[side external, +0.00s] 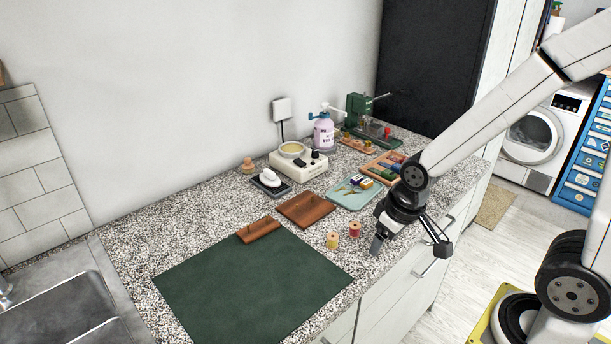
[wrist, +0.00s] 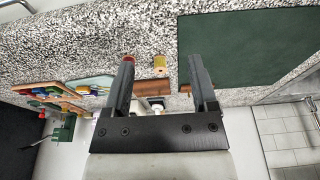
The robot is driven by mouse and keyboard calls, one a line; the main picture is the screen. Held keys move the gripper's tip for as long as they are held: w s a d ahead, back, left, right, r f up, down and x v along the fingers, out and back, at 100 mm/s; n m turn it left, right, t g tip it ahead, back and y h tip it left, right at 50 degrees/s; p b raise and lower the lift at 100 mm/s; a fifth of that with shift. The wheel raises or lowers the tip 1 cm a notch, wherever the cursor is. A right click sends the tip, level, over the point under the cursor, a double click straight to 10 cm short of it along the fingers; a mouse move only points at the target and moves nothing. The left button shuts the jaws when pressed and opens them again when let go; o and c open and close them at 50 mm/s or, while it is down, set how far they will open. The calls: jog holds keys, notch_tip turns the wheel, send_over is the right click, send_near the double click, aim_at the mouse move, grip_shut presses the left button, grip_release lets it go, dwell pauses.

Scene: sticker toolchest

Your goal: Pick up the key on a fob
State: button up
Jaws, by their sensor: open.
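I cannot clearly make out a key on a fob in either view. A pale teal tray (side external: 343,199) on the granite counter holds small yellow and blue items and a thin brassy piece (side external: 347,188), too small to identify. The tray also shows at the left in the wrist view (wrist: 98,84). My gripper (side external: 409,246) is open and empty at the counter's front edge, to the right of and nearer than the tray. In the wrist view its two fingers (wrist: 160,60) are spread wide, with a yellow thread spool (wrist: 160,66) seen between them.
The yellow spool and a red spool (side external: 354,230) stand near my gripper. Brown leather-like pieces (side external: 306,209) lie beside a dark green mat (side external: 250,290). A wooden tray (side external: 384,166), a white heater (side external: 298,167), a bottle (side external: 323,132) and a green machine (side external: 358,110) stand farther back.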

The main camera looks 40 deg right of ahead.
jog(key=w+d+m+t, duration=0.1)
jog(key=w+d, duration=0.9)
jog(key=w, duration=0.3)
jog(key=m+t+h, duration=0.1)
send_near(367, 182)
jog(key=shift+w+d+f, duration=0.1)
jog(key=shift+w+f, duration=0.05)
jog(key=shift+f, duration=0.35)
jog(key=shift+x, duration=1.3)
jog(key=shift+f, duration=0.1)
jog(key=shift+x, duration=2.55)
jog(key=shift+w, duration=0.1)
jog(key=c, duration=0.9)
